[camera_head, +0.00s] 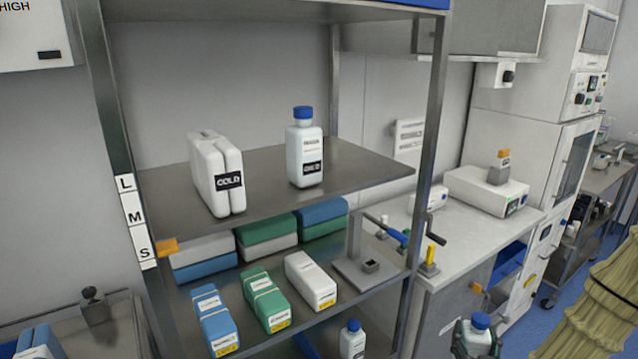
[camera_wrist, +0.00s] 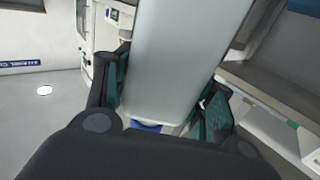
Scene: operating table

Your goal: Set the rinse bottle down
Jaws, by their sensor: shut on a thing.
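The rinse bottle (camera_head: 479,323), white with a blue cap, shows at the bottom edge of the head view, right of the shelf rack. My gripper (camera_head: 476,341) is shut on it, with dark fingers on either side. In the wrist view the pale bottle body (camera_wrist: 185,60) fills the space between the fingers of my gripper (camera_wrist: 163,98), and a bit of blue cap shows below it. The bottle's base and label are hidden. It appears held in the air in front of the white counter; I cannot see any surface under it.
A similar blue-capped bottle (camera_head: 305,155) and a white COLD pack (camera_head: 217,175) stand on the upper shelf (camera_head: 355,172). Another blue-capped bottle (camera_head: 352,339) stands low in the rack. Boxes crowd the middle shelf. The white counter (camera_head: 463,236) has some clear room near its front.

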